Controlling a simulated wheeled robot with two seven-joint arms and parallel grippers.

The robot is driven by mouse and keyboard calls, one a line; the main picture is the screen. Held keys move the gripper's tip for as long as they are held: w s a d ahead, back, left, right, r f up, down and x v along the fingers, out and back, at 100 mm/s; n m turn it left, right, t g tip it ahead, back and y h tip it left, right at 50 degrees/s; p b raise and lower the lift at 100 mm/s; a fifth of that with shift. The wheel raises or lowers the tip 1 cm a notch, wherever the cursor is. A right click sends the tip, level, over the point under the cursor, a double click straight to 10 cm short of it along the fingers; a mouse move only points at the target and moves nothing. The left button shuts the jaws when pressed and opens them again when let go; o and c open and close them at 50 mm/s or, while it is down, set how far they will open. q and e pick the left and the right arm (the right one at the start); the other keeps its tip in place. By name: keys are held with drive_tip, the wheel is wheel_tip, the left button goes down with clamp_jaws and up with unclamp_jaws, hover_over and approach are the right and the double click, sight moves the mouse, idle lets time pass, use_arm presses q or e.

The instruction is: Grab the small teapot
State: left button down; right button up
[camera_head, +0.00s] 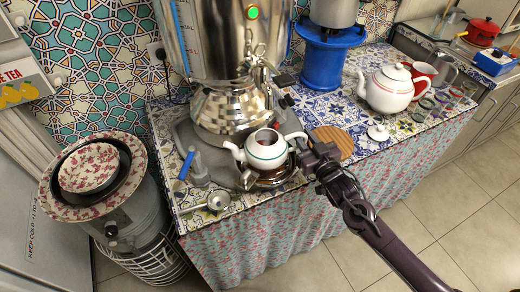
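The small white teapot (264,153) is lidless, with its dark round opening facing up. It stands in front of the large shiny samovar (228,60), over a dark metallic base, with its spout to the left. My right gripper (306,155) is at the teapot's right side, close to the handle. The dark gripper body hides its fingertips, so I cannot tell whether it is open or touches the handle. My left gripper is not in view.
A larger white teapot (387,91), a red cup (424,77) and glasses (425,108) stand at the right on the tiled counter (365,158). A white lid (378,132) and a round wooden board (333,140) lie nearer. A metal strainer (218,201) is at the front left.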

clamp_jaws()
